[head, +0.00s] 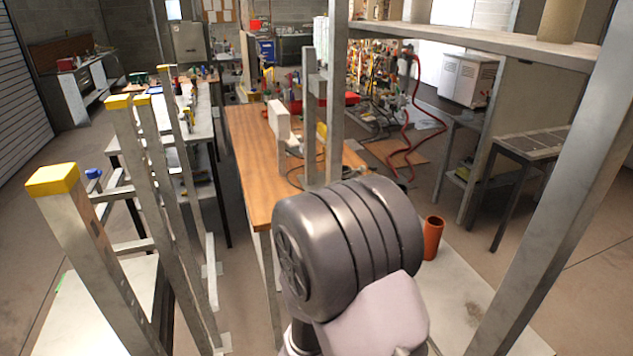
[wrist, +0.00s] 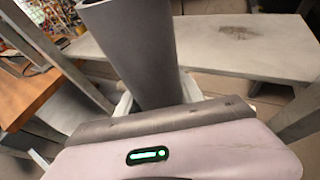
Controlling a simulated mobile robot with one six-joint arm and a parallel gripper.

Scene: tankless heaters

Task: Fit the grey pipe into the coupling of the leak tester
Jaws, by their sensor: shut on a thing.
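The grey pipe (wrist: 132,62) rises from my gripper (wrist: 155,100) in the wrist view, tilted a little, with its upper end near the top edge of the picture. My gripper is shut on it; pale finger parts show on both sides of the pipe. Its lower part is hidden behind the gripper body. In the head view my arm hides the gripper and the pipe. I cannot pick out the leak tester or its coupling for sure in either view.
A wooden bench (head: 250,130) carries a white upright object (head: 279,120). An orange cylinder (head: 433,238) stands on a pale shelf surface (head: 465,285) to the right of my arm. Metal posts (head: 575,185) and yellow-capped posts (head: 95,250) flank the arm.

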